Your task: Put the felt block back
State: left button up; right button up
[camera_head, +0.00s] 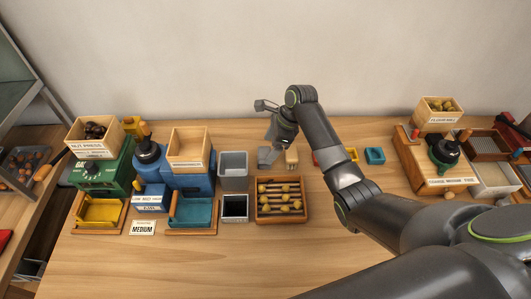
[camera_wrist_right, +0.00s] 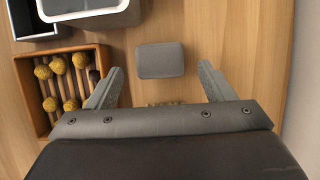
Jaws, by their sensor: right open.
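The felt block, a grey rounded block, lies flat on the wooden table in the right wrist view (camera_wrist_right: 160,60). In the head view the grey block (camera_head: 266,156) is to the right of the grey bin and behind the slatted tray. My right gripper (camera_head: 273,141) hangs above it, pointing down. In the right wrist view the jaws (camera_wrist_right: 161,70) are open and empty, one finger on each side of the block's near edge, with gaps between. Whether the fingertips reach its height I cannot tell. My left gripper is out of view.
A wooden brush (camera_head: 291,157) is right beside the block. The table front is clear.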

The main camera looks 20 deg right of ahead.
jog(key=v, duration=0.7)
jog(key=shift+b, duration=0.35)
jog(key=shift+s+f, duration=0.1)
